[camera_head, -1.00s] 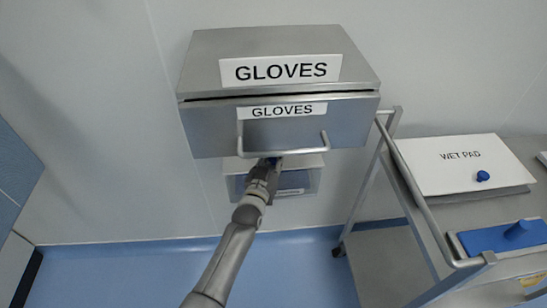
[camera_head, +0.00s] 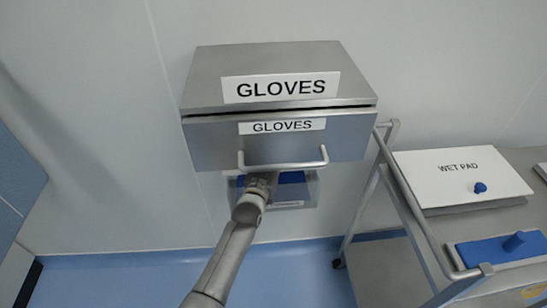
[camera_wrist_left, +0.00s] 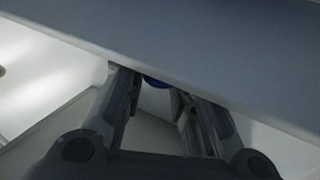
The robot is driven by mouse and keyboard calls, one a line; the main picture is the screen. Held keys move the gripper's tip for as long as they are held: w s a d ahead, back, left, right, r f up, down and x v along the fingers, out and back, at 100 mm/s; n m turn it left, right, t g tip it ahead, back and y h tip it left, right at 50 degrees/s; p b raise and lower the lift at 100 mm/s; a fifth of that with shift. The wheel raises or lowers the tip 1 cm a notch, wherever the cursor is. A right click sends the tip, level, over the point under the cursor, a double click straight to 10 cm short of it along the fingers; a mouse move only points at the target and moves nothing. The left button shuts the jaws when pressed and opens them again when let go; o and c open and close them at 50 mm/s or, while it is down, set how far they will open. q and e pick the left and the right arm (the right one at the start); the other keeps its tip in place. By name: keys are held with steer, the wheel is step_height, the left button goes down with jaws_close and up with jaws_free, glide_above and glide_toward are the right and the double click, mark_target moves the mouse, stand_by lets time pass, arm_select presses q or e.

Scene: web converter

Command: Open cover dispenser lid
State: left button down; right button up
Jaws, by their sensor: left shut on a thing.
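The cover dispenser (camera_head: 310,190) is the small grey box on the wall under the glove dispenser. Blue contents (camera_head: 292,178) show in its top, so its lid appears lifted. The lid itself is mostly hidden behind the glove drawer and my arm. My left gripper (camera_head: 263,178) reaches up to the box from below, its fingertips hidden under the drawer. In the left wrist view my left gripper (camera_wrist_left: 156,100) is shut on a blue knob (camera_wrist_left: 156,82), of which only a small part shows. My right gripper is not in view.
The glove dispenser (camera_head: 205,145), with a bar handle (camera_head: 285,165), hangs directly above and close to my gripper. A metal cart (camera_head: 430,221) stands at the right with a white "WET PAD" lid (camera_head: 450,185) and a blue block (camera_head: 490,252). The floor at left is clear.

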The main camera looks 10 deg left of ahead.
arm_select(q)
steer(key=shift+w+a+r, duration=0.3)
steer(key=shift+w+r, duration=0.25)
steer(key=shift+r, duration=0.2)
stand_by(0.3)
steer(key=shift+f, duration=0.1)
stand_by(1.0)
steer(key=c, duration=1.5)
jaws_free()
steer(key=shift+w+f, duration=0.1)
steer(key=o, duration=0.4)
steer(key=shift+w+f, duration=0.2)
steer(key=shift+f, duration=0.1)
steer(key=shift+c, duration=0.2)
steer(key=shift+s, duration=0.5)
steer(key=s+a, duration=0.2)
steer(key=s, duration=0.9)
steer(key=shift+a, duration=0.15)
steer(key=shift+w, duration=0.1)
